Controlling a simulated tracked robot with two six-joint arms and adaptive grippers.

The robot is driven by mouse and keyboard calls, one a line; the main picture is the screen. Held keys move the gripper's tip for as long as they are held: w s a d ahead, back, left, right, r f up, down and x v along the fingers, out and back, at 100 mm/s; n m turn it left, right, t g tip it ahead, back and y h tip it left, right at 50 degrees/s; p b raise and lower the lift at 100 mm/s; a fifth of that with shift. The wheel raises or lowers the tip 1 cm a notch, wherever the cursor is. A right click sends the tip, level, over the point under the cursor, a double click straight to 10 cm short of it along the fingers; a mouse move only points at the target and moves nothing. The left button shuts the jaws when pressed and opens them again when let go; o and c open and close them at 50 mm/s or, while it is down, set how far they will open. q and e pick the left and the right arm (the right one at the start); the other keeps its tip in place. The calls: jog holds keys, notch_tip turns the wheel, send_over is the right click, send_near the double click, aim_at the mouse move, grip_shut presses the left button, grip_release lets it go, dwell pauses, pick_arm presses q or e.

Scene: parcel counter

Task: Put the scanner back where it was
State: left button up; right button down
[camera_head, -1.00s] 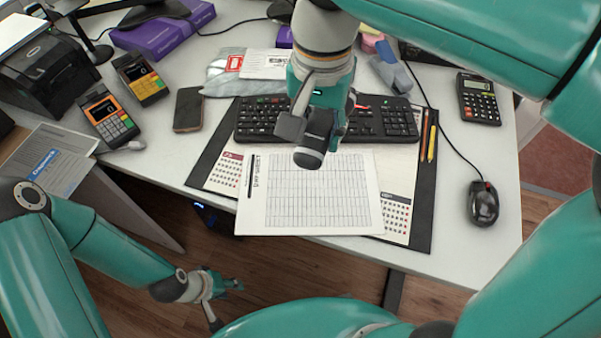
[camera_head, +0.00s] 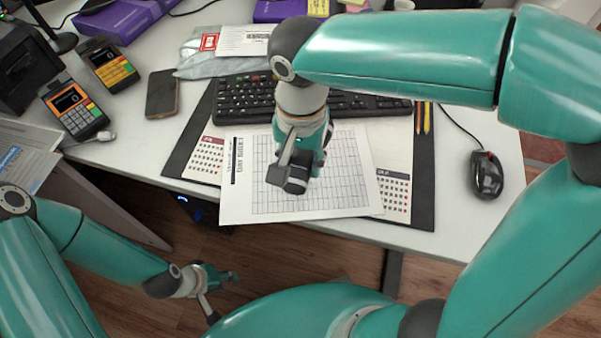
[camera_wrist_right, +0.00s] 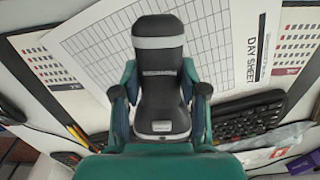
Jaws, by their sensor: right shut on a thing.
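The scanner (camera_wrist_right: 158,70) is black with light grey bands and lies between the fingers of my right gripper (camera_wrist_right: 159,98) in the right wrist view. In the head view my right gripper (camera_head: 300,160) is over the day sheet (camera_head: 345,180), shut on the scanner, whose dark end (camera_head: 296,186) shows below the wrist. Much of the scanner is hidden there by my gripper. I cannot tell its exact height above the paper. My left gripper (camera_head: 218,290) is open and empty, low in front of the desk.
A keyboard (camera_head: 245,100) lies behind the day sheet on a dark desk pad (camera_head: 424,190). Two card terminals (camera_head: 74,108) and a phone (camera_head: 161,93) are on the left. Pencils (camera_head: 427,118) and a mouse (camera_head: 487,174) lie on the right. Grey parcels (camera_head: 205,66) lie behind.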

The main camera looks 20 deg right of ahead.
aim_at(301, 161)
jog(key=shift+f+b, duration=0.55)
jog(key=shift+f, duration=1.5)
jog(key=shift+f, duration=0.1)
jog(key=c, duration=0.6)
grip_release()
notch_tip(301, 161, up, 11)
jog(key=p, duration=0.3)
jog(key=shift+f, duration=0.1)
jog(key=shift+s+r, duration=0.1)
jog(key=shift+r, duration=0.6)
